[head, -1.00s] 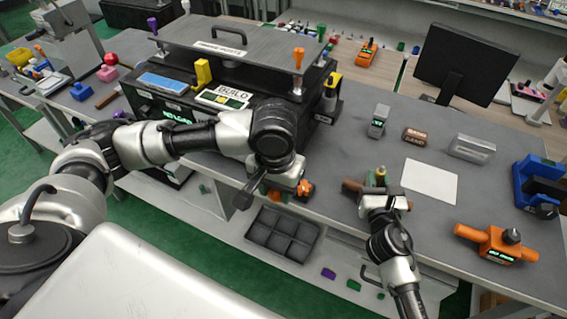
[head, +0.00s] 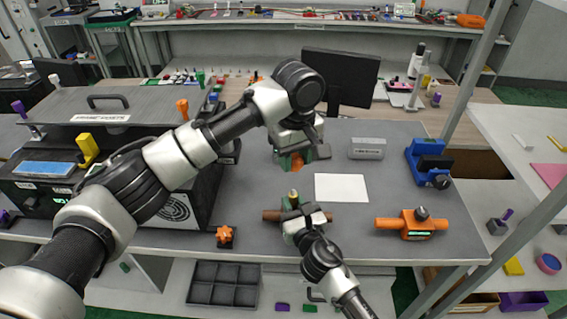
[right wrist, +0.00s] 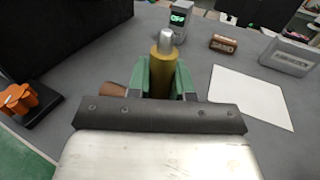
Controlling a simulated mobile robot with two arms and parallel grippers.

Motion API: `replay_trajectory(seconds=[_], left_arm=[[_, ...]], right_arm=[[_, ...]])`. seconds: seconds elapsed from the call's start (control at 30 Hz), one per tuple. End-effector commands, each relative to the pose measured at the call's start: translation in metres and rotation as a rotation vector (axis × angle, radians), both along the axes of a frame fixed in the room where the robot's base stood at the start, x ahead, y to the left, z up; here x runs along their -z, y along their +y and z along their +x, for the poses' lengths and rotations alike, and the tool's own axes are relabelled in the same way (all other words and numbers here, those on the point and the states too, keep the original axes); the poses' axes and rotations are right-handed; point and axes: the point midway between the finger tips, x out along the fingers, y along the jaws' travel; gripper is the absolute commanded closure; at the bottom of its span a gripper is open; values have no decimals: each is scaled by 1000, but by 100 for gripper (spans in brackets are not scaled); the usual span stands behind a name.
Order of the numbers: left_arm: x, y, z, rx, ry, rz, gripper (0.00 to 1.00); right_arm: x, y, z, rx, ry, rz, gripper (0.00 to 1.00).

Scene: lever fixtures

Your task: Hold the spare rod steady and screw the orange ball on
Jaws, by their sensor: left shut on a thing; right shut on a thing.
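The spare rod (right wrist: 162,70), brass with a thin silver tip, stands upright between the green pads of my right gripper (right wrist: 162,85). Its top (head: 293,195) also shows in the head view, above my right gripper (head: 298,207). The rod's lower end is hidden. My left gripper (head: 293,157) is shut on the orange ball (head: 297,162), which shows only partly between its green pads. In the head view the ball appears above the rod's tip, apart from it; the depth between them is hard to tell. The right wrist view does not show the left gripper.
A brown piece (head: 272,215) lies beside the right gripper. A white sheet (head: 341,187), an orange handled device (head: 411,224), a blue fixture (head: 430,160) and a grey block (head: 367,148) are to the right. An orange star knob (head: 225,235) stands at the front edge.

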Motion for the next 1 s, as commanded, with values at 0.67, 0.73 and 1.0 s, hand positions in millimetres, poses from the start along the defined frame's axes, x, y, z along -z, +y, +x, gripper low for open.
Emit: replay_trajectory(seconds=[0.67,0.73,1.0], left_arm=[[32,1,-1,2,2,0,84],[38,1,-1,1,1,-1,84],[55,0,0,1,0,0,84]], right_arm=[[1,1,0,-1,1,1,100],[0,1,0,-1,1,1,100],[0,1,0,-1,1,1,100]])
